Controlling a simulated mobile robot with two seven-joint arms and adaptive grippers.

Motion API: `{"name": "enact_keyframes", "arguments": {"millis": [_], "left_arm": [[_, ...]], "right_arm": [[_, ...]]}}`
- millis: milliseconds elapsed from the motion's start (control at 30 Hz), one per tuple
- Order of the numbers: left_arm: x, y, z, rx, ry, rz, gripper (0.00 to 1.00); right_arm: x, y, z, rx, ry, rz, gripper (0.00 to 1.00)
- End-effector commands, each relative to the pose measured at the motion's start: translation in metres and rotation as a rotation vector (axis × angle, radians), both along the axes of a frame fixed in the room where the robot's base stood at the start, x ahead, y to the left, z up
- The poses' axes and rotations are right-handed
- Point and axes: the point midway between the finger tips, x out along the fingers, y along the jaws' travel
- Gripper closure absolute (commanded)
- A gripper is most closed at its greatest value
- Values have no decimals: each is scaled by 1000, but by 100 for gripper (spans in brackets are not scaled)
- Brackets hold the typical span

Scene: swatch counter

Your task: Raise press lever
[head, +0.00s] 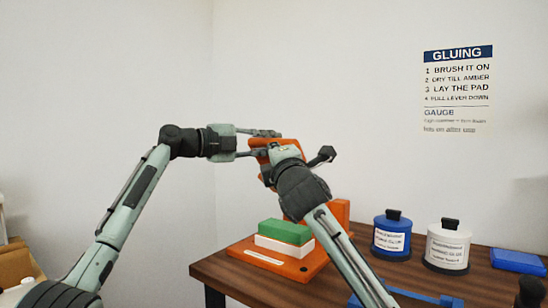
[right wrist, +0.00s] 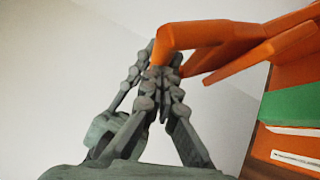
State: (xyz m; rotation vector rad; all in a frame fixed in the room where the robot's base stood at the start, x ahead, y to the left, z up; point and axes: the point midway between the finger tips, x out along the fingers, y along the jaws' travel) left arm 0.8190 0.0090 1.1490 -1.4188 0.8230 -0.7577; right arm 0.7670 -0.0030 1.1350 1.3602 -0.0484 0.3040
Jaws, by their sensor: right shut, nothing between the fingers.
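The press has an orange base (head: 310,264) on the wooden table, with a green pad (head: 285,232) over a white block (head: 283,246). Its orange lever (head: 290,142) is up high, partly hidden by my arms; in the right wrist view its bar (right wrist: 205,37) comes in from the right. My right gripper (head: 284,153) is at the lever; in the right wrist view its fingers (right wrist: 158,72) are shut and empty, right by the bar's end. I cannot tell whether they touch. My left gripper (head: 262,143) is beside the lever, its fingers apart.
A blue tin (head: 392,238) and a white tin (head: 447,246) stand at the right of the table, with a blue box (head: 518,261) beyond. A black knob (head: 326,153) sticks out right of my right gripper. A gluing sign (head: 458,88) hangs on the wall.

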Motion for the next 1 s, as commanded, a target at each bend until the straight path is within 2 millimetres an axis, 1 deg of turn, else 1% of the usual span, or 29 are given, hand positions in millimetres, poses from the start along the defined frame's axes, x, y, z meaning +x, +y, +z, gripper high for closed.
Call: {"name": "enact_keyframes", "arguments": {"millis": [33, 100, 133, 300, 567, 667, 833, 1000], "left_arm": [[-2, 0, -5, 8, 9, -9, 100], [-2, 0, -6, 9, 10, -10, 100], [-2, 0, -6, 9, 11, -10, 78], [-1, 0, -8, 12, 13, -8, 58], [0, -1, -8, 11, 12, -7, 58], [-2, 3, -8, 10, 11, -6, 58], [-15, 25, -7, 12, 10, -3, 58], [-34, 57, -5, 12, 10, -3, 58]], "right_arm": [[3, -11, 6, 0, -11, -21, 100], [3, -11, 7, 0, -12, -22, 100], [3, -11, 7, 0, -12, -23, 100], [3, -11, 7, -1, -13, -21, 100], [2, -8, 5, 0, -10, -15, 100], [2, -7, 4, 0, -8, -14, 100], [2, -6, 4, 0, -8, -12, 100], [2, -6, 4, 0, -8, -12, 100]]}}
